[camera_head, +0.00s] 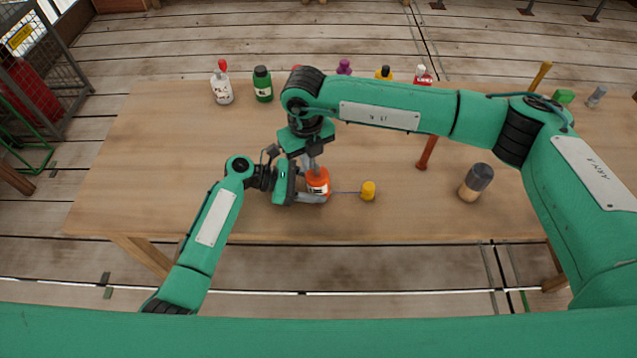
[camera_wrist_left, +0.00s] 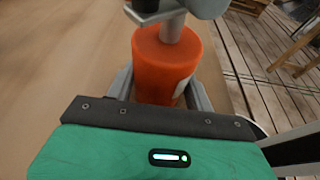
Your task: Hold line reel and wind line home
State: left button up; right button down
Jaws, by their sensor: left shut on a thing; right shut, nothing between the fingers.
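An orange line reel (camera_head: 319,186) stands upright on the wooden table near its front edge. My left gripper (camera_head: 313,188) is shut around its sides from the left; the left wrist view shows the reel (camera_wrist_left: 163,64) between the two fingers (camera_wrist_left: 160,85). A thin line runs right from the reel to a small yellow piece (camera_head: 368,191) on the table. My right gripper (camera_head: 313,170) is shut and points down from above at the top of the reel. In the left wrist view a grey part meets the reel's top; whether it is a fingertip or a crank is unclear.
Several bottles, including a green one (camera_head: 263,84) and a white one (camera_head: 221,86), line the back edge. The left part of the table is clear.

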aim_at(307, 175)
jog(key=shift+w, duration=0.2)
dwell(0.3)
jog(key=shift+a, duration=0.1)
jog(key=shift+r, duration=0.1)
jog(key=shift+r, duration=0.15)
notch_tip(307, 175, up, 7)
jog(key=shift+f, duration=0.2)
dwell(0.5)
jog(key=shift+s, duration=0.1)
